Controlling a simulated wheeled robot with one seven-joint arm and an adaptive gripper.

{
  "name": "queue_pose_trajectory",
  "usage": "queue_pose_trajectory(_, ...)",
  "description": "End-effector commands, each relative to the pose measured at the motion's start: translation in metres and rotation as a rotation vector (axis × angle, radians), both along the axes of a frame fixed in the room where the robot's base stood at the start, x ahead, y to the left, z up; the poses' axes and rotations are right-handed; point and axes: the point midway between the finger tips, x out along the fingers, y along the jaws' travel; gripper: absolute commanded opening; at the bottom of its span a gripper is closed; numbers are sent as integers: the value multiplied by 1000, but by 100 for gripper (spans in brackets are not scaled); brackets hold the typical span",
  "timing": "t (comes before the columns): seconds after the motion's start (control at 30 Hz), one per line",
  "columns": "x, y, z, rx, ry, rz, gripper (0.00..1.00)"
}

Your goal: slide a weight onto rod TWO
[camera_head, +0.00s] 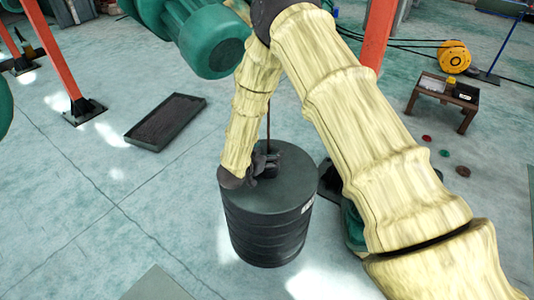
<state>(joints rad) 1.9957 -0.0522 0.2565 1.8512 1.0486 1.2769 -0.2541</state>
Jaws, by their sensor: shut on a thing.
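My gripper (266,167) is small and dark in the head view. It points down at the top of a dark ribbed drum (268,225) with a small white label. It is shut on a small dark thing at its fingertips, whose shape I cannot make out. A thin dark rod (268,122) stands upright just behind the gripper, and my arm hides part of it. I cannot read any number on it. I cannot tell whether the held thing touches the rod or the drum top.
A dark shallow tray (165,121) lies on the floor at left. Small red (427,138), green (445,153) and brown (463,171) discs lie near a small wooden table (442,92) at right. Orange posts (57,50) stand behind. The floor at front left is mostly clear.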

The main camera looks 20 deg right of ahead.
Motion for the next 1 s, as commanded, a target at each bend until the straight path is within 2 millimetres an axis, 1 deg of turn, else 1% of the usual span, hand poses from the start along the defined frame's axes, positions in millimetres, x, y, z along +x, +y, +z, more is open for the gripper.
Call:
queue_pose_trajectory(0.03,2,0,3,-2,-6,0,6)
queue_pose_trajectory(0.33,2,0,3,-2,-6,0,6)
queue_pose_trajectory(1.0,2,0,-3,-2,-6,0,6)
